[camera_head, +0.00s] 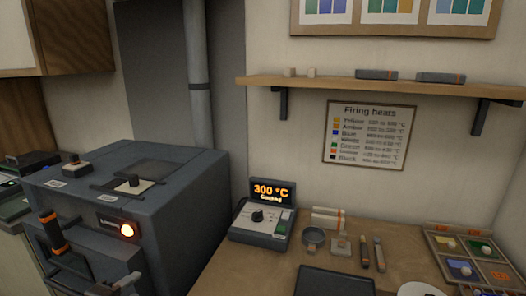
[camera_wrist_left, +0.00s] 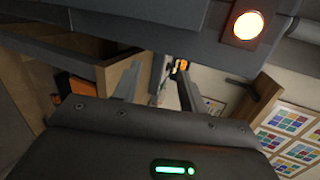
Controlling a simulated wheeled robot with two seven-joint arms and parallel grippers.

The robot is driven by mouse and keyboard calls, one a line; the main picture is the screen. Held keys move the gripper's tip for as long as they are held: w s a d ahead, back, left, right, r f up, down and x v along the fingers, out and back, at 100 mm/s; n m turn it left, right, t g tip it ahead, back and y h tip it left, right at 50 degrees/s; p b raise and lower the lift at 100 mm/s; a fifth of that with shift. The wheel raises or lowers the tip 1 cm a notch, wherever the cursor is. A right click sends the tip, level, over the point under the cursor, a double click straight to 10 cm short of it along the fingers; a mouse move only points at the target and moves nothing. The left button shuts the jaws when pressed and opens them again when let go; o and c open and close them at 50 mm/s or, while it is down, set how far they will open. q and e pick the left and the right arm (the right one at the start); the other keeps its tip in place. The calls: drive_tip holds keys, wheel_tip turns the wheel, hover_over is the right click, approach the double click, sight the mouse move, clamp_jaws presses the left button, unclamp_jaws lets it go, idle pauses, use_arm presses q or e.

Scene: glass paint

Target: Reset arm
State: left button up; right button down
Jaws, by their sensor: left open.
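My left gripper (camera_wrist_left: 157,85) shows in the left wrist view, its two fingers apart with nothing held between them. It is close to the dark grey kiln (camera_wrist_left: 150,25), whose lit round lamp (camera_wrist_left: 248,25) is at the upper right. In the head view the kiln (camera_head: 165,200) stands at the left, with an orange-banded handle (camera_head: 48,232) and a glowing lamp (camera_head: 127,230) on its front. I cannot make out my left gripper for sure in the head view. My right gripper is not in view.
A controller (camera_head: 262,238) reading 300 °C stands right of the kiln on the wooden worktop (camera_head: 225,268). A small grey cup (camera_head: 313,238), slim tools (camera_head: 379,254), a dark tray (camera_head: 333,284) and a divided color tray (camera_head: 436,240) lie further right. A shelf (camera_head: 330,83) runs above.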

use_arm(q)
drive_tip(key=s+d+f+n+g+y, duration=0.1)
drive_tip(key=s+d+f+n+g, duration=0.3)
drive_tip(key=s+f+n, duration=0.75)
drive_tip(key=s+d+f+n+g+y, duration=0.1)
drive_tip(key=s+d+f+n+g, duration=0.1)
drive_tip(key=s+f+n+g, duration=0.8)
drive_tip(key=s+f+m+t, duration=0.1)
drive_tip(key=s+f, duration=0.2)
drive_tip(key=f, duration=1.1)
drive_tip(key=s+f+m+t, duration=0.1)
drive_tip(key=s+f+m, duration=0.15)
drive_tip(key=f, duration=1.15)
drive_tip(key=s+a+f, duration=0.2)
drive_tip(key=s+f, duration=1.2)
drive_tip(key=s, duration=0.1)
drive_tip(key=shift+s+a+n+g+y, duration=0.3)
drive_tip(key=shift+s+a+n+g, duration=0.05)
drive_tip(key=shift+n+g, duration=0.05)
